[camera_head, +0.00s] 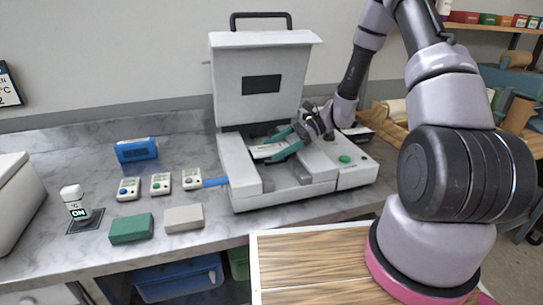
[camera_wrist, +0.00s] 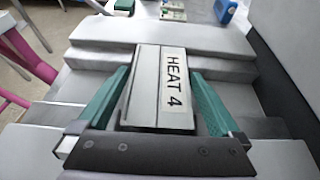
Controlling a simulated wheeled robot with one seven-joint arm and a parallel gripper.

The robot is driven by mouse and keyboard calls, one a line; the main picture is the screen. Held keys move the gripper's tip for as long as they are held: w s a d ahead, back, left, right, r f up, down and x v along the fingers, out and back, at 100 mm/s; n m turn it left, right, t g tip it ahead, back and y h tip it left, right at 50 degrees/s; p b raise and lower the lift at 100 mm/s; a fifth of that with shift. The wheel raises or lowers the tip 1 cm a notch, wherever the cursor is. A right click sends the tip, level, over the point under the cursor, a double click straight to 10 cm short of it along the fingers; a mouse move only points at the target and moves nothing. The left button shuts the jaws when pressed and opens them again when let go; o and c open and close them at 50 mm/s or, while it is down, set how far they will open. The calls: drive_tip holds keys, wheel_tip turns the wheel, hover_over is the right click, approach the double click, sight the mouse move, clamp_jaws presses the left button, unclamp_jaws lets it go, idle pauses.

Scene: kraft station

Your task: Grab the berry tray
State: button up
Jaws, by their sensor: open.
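No berries show in either view, and I cannot tell which thing is the berry tray. A pale grey box (camera_wrist: 148,88) with the label "HEAT 4" lies in the wrist view between the two teal fingers of my gripper (camera_wrist: 158,82). In the head view my gripper (camera_head: 268,149) reaches in from the right over the bed of a white machine (camera_head: 245,172). The pale box (camera_head: 267,151) shows between its fingers there. The fingers are apart, one along each side of the box. Whether they touch it is unclear.
The machine's lid (camera_head: 262,62) stands raised behind my gripper. A green button (camera_head: 344,158) is on its right side. A blue device (camera_head: 137,150), several small meters (camera_head: 161,184), a green block (camera_head: 131,228) and a grey block (camera_head: 184,218) lie left. A wooden-slatted surface (camera_head: 310,270) is in front.

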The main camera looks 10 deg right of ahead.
drive_tip(key=shift+a, duration=0.1)
drive_tip(key=c, duration=1.2)
